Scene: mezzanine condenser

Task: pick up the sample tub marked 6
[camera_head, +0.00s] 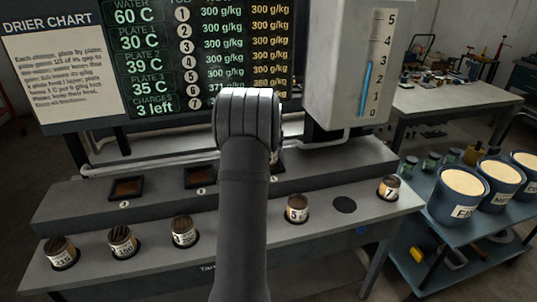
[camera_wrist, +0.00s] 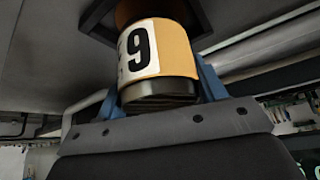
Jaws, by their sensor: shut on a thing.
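A tub (camera_wrist: 172,50) with an orange band and a white label sits between the blue fingers of my gripper (camera_wrist: 160,88) in the wrist view. My gripper is shut on it. Its digit reads as 9 in that picture, which fits a 6 seen upside down. I cannot tell whether the tub or the view is inverted. A dark square frame shows just beyond the tub; whether they touch is unclear. In the head view my arm hides the gripper and nearly all of the tub. An empty dark round spot (camera_head: 344,205) lies left of the tub marked 7 (camera_head: 388,188).
Several other tubs stand along the front ledge, including one right of my arm (camera_head: 297,208). Square dark pans (camera_head: 127,188) are set in the raised step behind. A chart board and a gauge (camera_head: 375,65) stand at the back. Blue buckets (camera_head: 460,194) stand at the right.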

